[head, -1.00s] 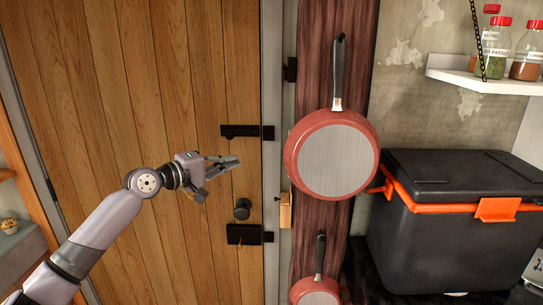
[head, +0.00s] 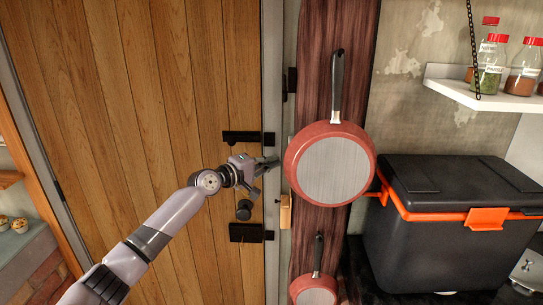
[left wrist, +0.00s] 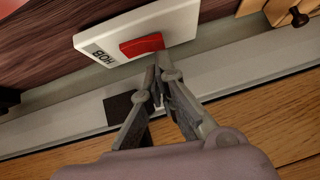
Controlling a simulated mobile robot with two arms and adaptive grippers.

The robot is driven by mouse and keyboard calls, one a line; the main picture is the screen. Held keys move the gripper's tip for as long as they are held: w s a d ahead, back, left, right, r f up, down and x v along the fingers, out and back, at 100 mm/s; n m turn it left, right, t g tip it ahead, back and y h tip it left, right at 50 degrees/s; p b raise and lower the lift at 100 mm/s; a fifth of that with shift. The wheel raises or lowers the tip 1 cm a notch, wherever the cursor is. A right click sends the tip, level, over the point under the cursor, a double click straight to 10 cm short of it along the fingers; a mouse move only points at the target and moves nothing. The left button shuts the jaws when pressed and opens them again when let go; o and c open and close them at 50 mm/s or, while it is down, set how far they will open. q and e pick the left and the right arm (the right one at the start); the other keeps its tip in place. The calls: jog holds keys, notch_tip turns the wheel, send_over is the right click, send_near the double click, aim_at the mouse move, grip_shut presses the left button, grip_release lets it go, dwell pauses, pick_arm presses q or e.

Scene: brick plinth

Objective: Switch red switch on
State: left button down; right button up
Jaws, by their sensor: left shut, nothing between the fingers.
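The red switch (left wrist: 142,45) is a red rocker on a white plate (left wrist: 176,25) marked with dark letters that look like "HOB", in the left wrist view. The plate is on the dark wood beside the pale door frame. My left gripper (left wrist: 158,68) is shut and empty. Its fingertips are right at the edge of the red rocker; whether they touch it I cannot tell. In the head view my left gripper (head: 270,163) is at the door frame, left of the large pan. The switch is not clearly visible there. My right gripper is not in view.
A large red pan (head: 333,170) hangs just right of the gripper, with a smaller pan (head: 316,290) below. A wooden door (head: 150,80) with black latches is at left. A black cooler (head: 440,240) with orange trim stands at right below a spice shelf (head: 490,96).

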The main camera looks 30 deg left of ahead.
pick_arm(q)
jog(key=shift+w+d+f, duration=0.1)
jog(key=shift+f, duration=0.05)
jog(key=shift+w+d+f+n+t+b, duration=0.15)
jog(key=shift+d+n+t+b, duration=0.2)
jog(key=shift+b, duration=0.7)
